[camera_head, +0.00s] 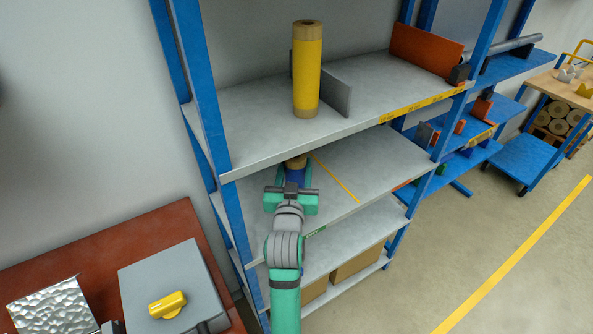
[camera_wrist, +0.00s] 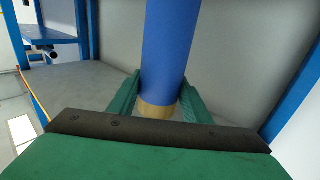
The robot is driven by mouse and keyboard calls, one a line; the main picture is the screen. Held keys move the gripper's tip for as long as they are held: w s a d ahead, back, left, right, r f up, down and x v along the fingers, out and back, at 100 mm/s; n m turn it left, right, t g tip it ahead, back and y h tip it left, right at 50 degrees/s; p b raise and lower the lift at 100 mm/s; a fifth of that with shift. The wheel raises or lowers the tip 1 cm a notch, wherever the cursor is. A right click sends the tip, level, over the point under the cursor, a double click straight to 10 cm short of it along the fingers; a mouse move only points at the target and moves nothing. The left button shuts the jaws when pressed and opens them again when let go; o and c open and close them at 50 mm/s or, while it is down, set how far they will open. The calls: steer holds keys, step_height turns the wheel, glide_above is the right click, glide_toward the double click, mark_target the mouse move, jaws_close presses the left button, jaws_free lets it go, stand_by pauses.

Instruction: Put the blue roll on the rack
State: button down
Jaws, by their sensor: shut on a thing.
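The blue roll (camera_wrist: 170,45) stands upright between the two green fingers of my gripper (camera_wrist: 158,98) in the wrist view, with its tan lower end (camera_wrist: 158,110) showing. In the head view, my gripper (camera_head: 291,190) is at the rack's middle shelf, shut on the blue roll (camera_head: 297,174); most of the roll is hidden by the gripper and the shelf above. The rack (camera_head: 205,90) has blue posts and grey shelves. I cannot tell whether the roll touches the middle shelf (camera_head: 375,160).
A yellow roll (camera_head: 307,75) stands on the upper shelf beside a grey divider (camera_head: 337,92). The middle shelf is clear to the right, with a yellow line (camera_head: 336,178) on it. Boxes (camera_head: 358,262) sit on the bottom shelf. A red-brown table (camera_head: 85,250) is at lower left.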

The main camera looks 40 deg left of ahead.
steer(key=shift+f, duration=0.6)
steer(key=shift+a+f, duration=0.2)
steer(key=shift+f, duration=0.05)
steer(key=shift+w+d, duration=0.1)
steer(key=c, duration=0.9)
jaws_free()
steer(key=shift+f, duration=0.15)
steer(key=shift+c, duration=0.2)
steer(key=v, duration=1.2)
